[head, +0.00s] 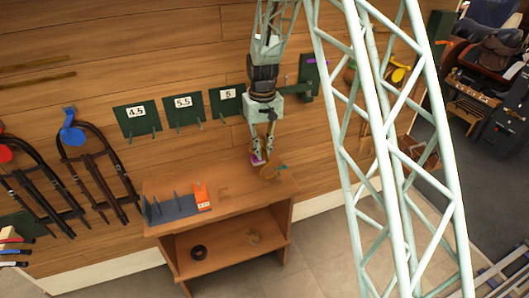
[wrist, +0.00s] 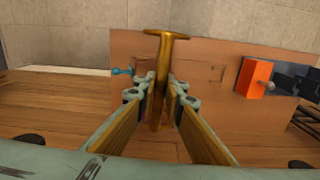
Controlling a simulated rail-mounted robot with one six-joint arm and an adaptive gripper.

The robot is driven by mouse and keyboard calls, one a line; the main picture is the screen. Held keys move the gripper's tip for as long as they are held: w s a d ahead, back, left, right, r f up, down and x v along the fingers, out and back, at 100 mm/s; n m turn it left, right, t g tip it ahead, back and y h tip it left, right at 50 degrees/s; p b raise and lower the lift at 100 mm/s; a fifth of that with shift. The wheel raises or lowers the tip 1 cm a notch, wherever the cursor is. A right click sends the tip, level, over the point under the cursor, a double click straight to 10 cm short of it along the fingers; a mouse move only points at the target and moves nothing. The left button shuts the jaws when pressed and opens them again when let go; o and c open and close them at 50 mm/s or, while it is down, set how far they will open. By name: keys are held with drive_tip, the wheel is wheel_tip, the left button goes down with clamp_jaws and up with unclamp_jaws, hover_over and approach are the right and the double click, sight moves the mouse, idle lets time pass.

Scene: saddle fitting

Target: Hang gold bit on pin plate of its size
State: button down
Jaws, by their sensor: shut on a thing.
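My gripper (head: 262,157) is over the right part of the wooden bench, with its fingers pointing down. It is shut on the gold bit (wrist: 161,75), whose bar runs between the fingers and ends in a flat crosspiece. In the head view gold (head: 270,172) shows just below and right of the fingertips, and a purple patch (head: 257,160) shows at them. Green pin plates hang on the wall, marked 4.5 (head: 137,114), 5.5 (head: 183,107) and 5 (head: 227,94), with pins sticking out below. I cannot read a size on the bit.
On the bench (head: 225,212) stand a grey pegged block (head: 168,210) and an orange block (head: 202,196). A small teal item (wrist: 122,71) lies near the gripper. My lattice column crosses the right of the head view.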

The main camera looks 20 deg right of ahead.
sight(187, 116)
drive_tip(key=a+r+n+p, duration=0.2)
drive_tip(key=a+r+n, duration=0.3)
drive_tip(key=a+n, duration=0.4)
drive_tip(key=a+r+n+p, duration=0.3)
drive_tip(key=a+r+n, duration=0.3)
drive_tip(key=a, duration=0.9)
drive_tip(key=shift+w+a+r+n+p, duration=0.15)
drive_tip(key=shift+w+a+n+p, duration=0.2)
drive_tip(key=shift+n, duration=1.45)
drive_tip(key=shift+w+d, duration=0.1)
drive_tip(key=shift+w, duration=0.25)
drive_tip(key=w+a+f+p, duration=0.1)
drive_tip(key=w+f+p, duration=0.1)
drive_tip(key=w, duration=0.9)
drive_tip(key=shift+w+f+p, duration=0.2)
drive_tip(key=shift+p, duration=0.3)
drive_tip(key=shift+a+f, duration=0.1)
drive_tip(key=c, duration=2.6)
unclamp_jaws()
drive_tip(key=shift+c, duration=0.2)
